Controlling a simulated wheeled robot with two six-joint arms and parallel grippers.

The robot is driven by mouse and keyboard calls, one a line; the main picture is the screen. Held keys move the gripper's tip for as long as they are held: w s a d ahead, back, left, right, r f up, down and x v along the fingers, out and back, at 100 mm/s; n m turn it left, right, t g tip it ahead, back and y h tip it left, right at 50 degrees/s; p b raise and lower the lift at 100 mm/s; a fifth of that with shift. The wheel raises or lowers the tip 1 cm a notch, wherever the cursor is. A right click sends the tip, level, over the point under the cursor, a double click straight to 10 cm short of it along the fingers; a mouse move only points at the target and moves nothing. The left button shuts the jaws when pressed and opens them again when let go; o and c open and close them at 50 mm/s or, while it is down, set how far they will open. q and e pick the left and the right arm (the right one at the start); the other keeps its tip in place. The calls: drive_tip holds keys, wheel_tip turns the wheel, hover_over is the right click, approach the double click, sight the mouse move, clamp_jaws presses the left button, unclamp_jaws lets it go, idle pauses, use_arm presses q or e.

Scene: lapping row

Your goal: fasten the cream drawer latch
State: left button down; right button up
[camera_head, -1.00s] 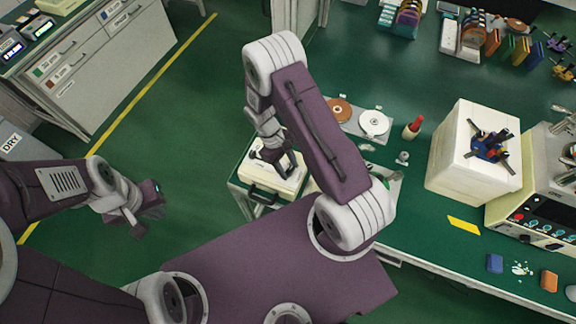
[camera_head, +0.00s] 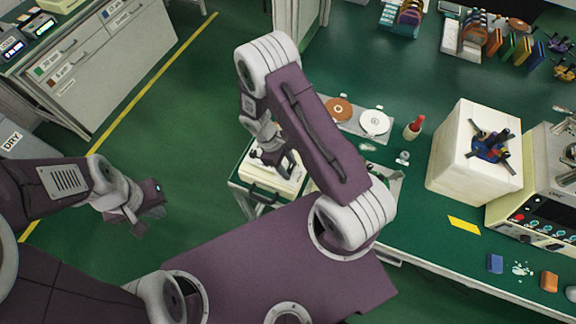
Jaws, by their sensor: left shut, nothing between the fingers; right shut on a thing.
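The cream drawer (camera_head: 285,190) shows low in the middle of the head view, at the left end of the green bench, with a dark handle (camera_head: 263,194) on its front. My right gripper (camera_head: 279,163) is over the drawer's top, pointing down, and is shut on a small part there. This part looks to be the latch, but the fingers and arm hide it, so its position cannot be told. My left gripper (camera_head: 146,216) is shut and empty, over the green floor to the left, well apart from the drawer.
The bench holds an orange disc (camera_head: 339,109), a white disc (camera_head: 374,122), a red-topped bottle (camera_head: 414,127) and a large cream block (camera_head: 465,165) to the right. A grey cabinet (camera_head: 95,55) stands at the far left. The floor between is clear.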

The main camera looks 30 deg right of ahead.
drive_tip(key=o, duration=1.4)
drive_tip(key=b+v, duration=0.1)
drive_tip(key=v, duration=0.8)
drive_tip(key=shift+a+r, duration=0.1)
wheel_tip(320, 180, up, 10)
drive_tip(key=m+t+y, duration=0.2)
drive_tip(key=m+t, duration=0.1)
drive_tip(key=m, duration=0.2)
hover_over(290, 173)
drive_tip(key=shift+s+a+f+m+t+y+b, duration=0.15)
drive_tip(key=shift+s+a+f+m+t, duration=0.15)
drive_tip(key=shift+s+m, duration=0.25)
drive_tip(key=shift+s+a+f+m+t+y+b, duration=0.1)
drive_tip(key=shift+s+a+f+m+t+y, duration=0.2)
drive_tip(key=shift+m, duration=0.35)
drive_tip(key=shift+s+a+f+m+t+y+b, duration=0.1)
drive_tip(key=shift+s+a+f+m+t, duration=0.15)
drive_tip(key=shift+s+m, duration=0.35)
